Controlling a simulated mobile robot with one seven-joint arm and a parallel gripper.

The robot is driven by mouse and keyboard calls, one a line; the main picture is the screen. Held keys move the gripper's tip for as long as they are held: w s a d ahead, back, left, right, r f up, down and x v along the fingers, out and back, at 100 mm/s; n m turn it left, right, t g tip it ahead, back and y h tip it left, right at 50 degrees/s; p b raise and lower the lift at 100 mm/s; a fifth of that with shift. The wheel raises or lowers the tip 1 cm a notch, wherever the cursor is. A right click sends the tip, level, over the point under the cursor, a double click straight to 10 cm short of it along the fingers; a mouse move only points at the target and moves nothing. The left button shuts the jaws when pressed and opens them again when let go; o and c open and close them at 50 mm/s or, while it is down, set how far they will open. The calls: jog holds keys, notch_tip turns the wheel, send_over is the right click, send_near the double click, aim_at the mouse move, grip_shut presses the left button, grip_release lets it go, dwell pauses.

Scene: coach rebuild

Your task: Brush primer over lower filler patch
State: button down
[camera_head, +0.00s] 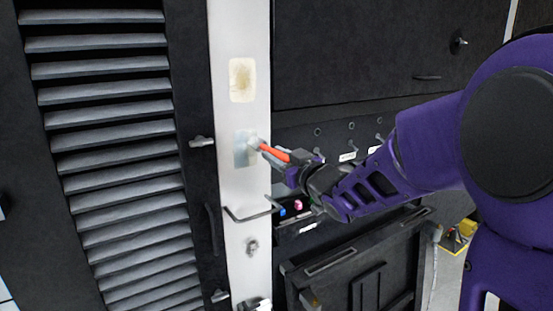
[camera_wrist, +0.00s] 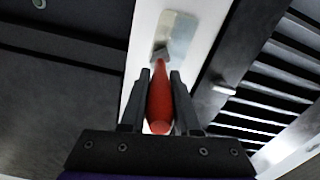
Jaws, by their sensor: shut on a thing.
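The lower patch (camera_head: 241,154) is a grey rectangle on the white upright panel (camera_head: 237,202). The brush (camera_head: 273,152) has a red handle, and its pale bristle end lies over the patch's right side in the head view. My gripper (camera_head: 292,167) is shut on the brush handle, to the right of the patch. In the wrist view the brush handle (camera_wrist: 160,100) sits between both fingers, pointing at the grey patch (camera_wrist: 180,35). Bristle contact with the surface cannot be told for certain. The upper patch (camera_head: 242,80) is cream with a paler border.
A louvred dark door (camera_head: 110,120) with latches stands left of the panel. A metal rail (camera_head: 252,214) juts out below the patch. A small dark holder (camera_head: 298,224) with blue and pink items is below my gripper. Dark cabinets lie to the right.

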jog(key=shift+r, duration=1.7)
notch_tip(320, 180, down, 11)
jog(key=b, duration=0.9)
jog(key=shift+b, duration=0.4)
jog(key=shift+s+d, duration=0.1)
jog(key=shift+v, duration=2.9)
jog(key=p+v, duration=0.1)
jog(key=v, duration=0.2)
